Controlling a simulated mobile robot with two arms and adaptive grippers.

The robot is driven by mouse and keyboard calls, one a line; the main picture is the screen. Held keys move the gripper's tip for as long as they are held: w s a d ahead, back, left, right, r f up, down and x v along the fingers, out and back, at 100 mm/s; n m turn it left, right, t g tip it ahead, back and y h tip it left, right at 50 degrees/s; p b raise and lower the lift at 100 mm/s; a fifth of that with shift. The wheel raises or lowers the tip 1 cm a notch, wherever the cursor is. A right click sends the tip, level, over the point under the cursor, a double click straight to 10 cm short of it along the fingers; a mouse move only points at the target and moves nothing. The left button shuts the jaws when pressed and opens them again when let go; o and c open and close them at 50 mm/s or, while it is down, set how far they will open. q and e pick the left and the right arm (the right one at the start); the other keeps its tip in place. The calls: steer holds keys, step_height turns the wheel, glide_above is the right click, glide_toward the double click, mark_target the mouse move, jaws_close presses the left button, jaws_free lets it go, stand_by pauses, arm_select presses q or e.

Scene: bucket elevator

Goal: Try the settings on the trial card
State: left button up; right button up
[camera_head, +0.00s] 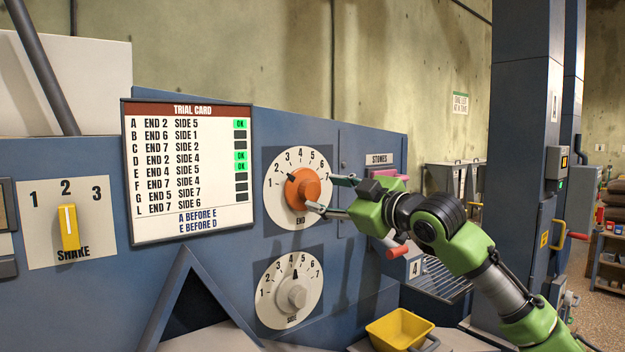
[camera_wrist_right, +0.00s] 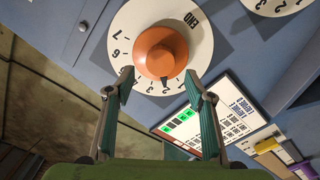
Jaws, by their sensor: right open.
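The trial card (camera_head: 190,170) lists rows A to L; A, D and E show green OK and the other boxes are dark. The orange END knob (camera_head: 305,186) has its black mark at 2; it also shows in the right wrist view (camera_wrist_right: 160,52). The yellow SHAKE lever (camera_head: 69,228) stands upright under 2. My right gripper (camera_head: 326,196) is open at the END knob, its fingers (camera_wrist_right: 165,90) on either side of the knob's near edge; I cannot tell whether they touch. My left gripper is out of view.
A yellow scoop-like bin (camera_head: 400,329) sits low in front of the panel.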

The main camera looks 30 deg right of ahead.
mark_target(312, 190)
steer(key=w, duration=0.2)
steer(key=w+p, duration=0.1)
steer(key=w, duration=0.2)
steer(key=shift+w+a+p, duration=0.3)
steer(key=shift+w+p, duration=0.05)
steer(key=shift+w, duration=0.05)
steer(key=c, duration=1.1)
